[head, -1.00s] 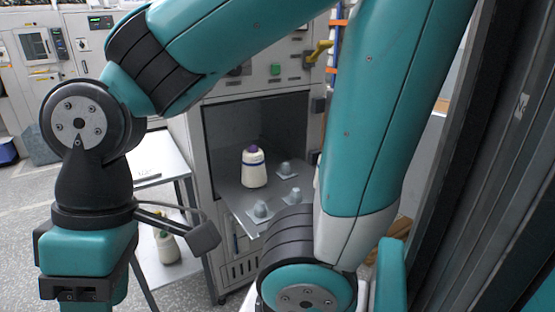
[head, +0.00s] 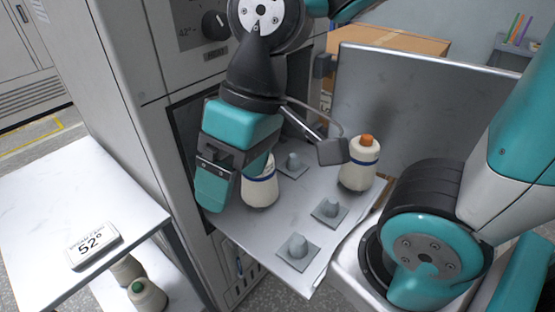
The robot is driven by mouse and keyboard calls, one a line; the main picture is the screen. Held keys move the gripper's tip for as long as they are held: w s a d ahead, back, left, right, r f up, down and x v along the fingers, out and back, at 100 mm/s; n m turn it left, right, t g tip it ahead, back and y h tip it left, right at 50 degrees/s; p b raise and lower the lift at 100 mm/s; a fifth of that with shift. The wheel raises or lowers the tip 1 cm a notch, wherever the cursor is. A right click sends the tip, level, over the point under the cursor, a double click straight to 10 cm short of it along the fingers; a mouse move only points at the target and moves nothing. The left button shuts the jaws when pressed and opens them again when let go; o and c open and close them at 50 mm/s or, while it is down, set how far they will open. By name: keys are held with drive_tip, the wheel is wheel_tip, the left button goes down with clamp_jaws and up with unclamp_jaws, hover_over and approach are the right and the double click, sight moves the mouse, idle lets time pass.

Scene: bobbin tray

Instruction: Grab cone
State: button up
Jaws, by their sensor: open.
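A cream cone (head: 261,190) with a dark blue band stands upright on the left part of the grey pull-out tray (head: 262,231). Its top is hidden behind my gripper (head: 222,190). My gripper points down in front of and to the left of this cone, open, with one teal finger clearly showing and the other not clearly visible. I cannot tell whether the finger touches the cone. A second cream cone (head: 358,172) with a blue band and orange top stands upright at the tray's right back, apart from my gripper.
An open metal door (head: 430,110) rises behind. A white table (head: 60,195) at left bears a "52" display (head: 93,245). A green-topped cone (head: 146,295) stands below.

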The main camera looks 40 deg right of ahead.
drive_tip(key=shift+o, duration=0.8)
drive_tip(key=w+d+f+m, duration=0.1)
drive_tip(key=w+d+m, duration=0.2)
drive_tip(key=w+m, duration=0.4)
drive_tip(key=shift+w+d+f+h, duration=0.2)
drive_tip(key=shift+w+h, duration=0.2)
drive_tip(key=shift+w, duration=0.4)
drive_tip(key=w+d+f+m, duration=0.2)
drive_tip(key=w+d+m, duration=0.1)
drive_tip(key=d+m, duration=0.1)
drive_tip(key=w+d+f+m+h, duration=0.1)
drive_tip(key=w+d+f+m, duration=0.1)
drive_tip(key=w+d+m, duration=0.2)
drive_tip(key=w+d+f+m, duration=0.2)
drive_tip(key=w+d+m, duration=0.2)
drive_tip(key=m, duration=0.3)
drive_tip(key=shift+w+d+h+p, duration=0.15)
drive_tip(key=shift+d+h+p, duration=0.25)
drive_tip(key=shift+d, duration=0.25)
drive_tip(key=shift+w+d+f+m, duration=0.15)
drive_tip(key=shift+d+f+m, duration=0.15)
drive_tip(key=shift+m, duration=0.2)
drive_tip(key=f, duration=0.6)
drive_tip(key=shift+a+f, duration=0.3)
drive_tip(key=shift+a, duration=0.05)
wheel_tip(320, 180, down, 5)
drive_tip(key=shift+a+f+p, duration=0.1)
drive_tip(key=shift+f+p, duration=0.05)
drive_tip(key=shift+p, duration=0.4)
